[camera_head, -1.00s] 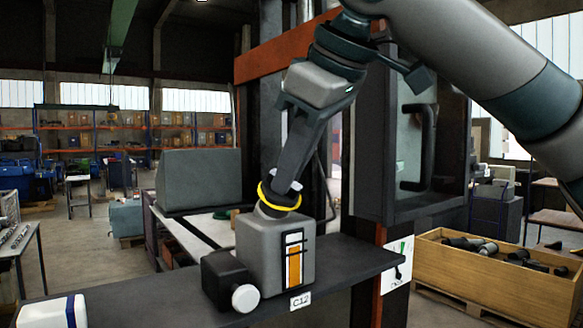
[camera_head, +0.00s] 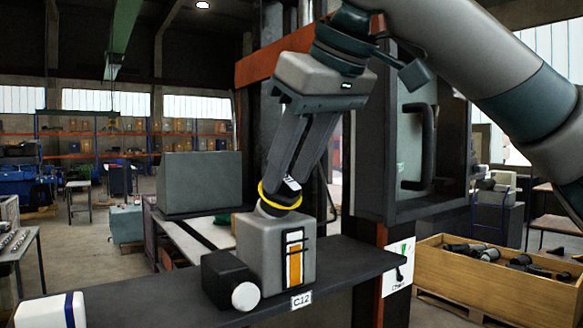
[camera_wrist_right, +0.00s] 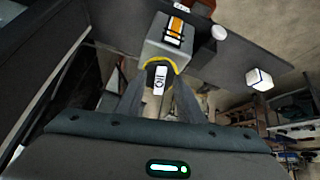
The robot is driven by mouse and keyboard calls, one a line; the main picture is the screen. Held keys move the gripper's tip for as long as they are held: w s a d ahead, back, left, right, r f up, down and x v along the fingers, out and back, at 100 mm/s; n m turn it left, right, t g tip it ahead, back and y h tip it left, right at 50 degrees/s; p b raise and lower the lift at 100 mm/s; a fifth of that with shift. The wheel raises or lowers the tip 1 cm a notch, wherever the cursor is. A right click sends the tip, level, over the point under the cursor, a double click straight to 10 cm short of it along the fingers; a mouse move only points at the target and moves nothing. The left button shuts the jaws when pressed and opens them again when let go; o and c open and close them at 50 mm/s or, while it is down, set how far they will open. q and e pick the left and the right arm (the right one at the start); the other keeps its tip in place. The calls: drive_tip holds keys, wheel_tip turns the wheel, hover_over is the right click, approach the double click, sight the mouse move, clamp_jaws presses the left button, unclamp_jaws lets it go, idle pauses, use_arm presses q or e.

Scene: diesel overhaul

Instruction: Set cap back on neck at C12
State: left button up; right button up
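The grey container (camera_head: 255,250) with an orange gauge strip stands upright on the dark shelf (camera_head: 352,258), behind the C12 label (camera_head: 301,300). A yellow ring (camera_head: 266,196) circles the top of its slanted neck (camera_head: 268,211). The dark cap carries a white tag (camera_head: 291,183) and sits at the ring. My right gripper (camera_head: 285,187) comes down from above, with its fingertips on either side of the cap; it appears shut on it. In the wrist view the white tag (camera_wrist_right: 160,80) lies between the fingers, against the yellow ring (camera_wrist_right: 161,62). The cap's seating is partly hidden. My left gripper is out of view.
A black block with a white round knob (camera_head: 246,295) sits at the container's left. A white box with a blue stripe (camera_head: 52,310) is at the shelf's left end. A dark cabinet (camera_head: 400,160) stands right behind. A wooden crate (camera_head: 490,285) is at the right.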

idle(0.3)
drive_tip(key=shift+s+d+r+b, duration=0.2)
drive_tip(key=shift+r+b, duration=0.1)
drive_tip(key=shift+r, duration=0.05)
drive_tip(key=b+v, duration=0.3)
drive_tip(key=v, duration=1.3)
drive_tip(key=shift+s+r, duration=0.2)
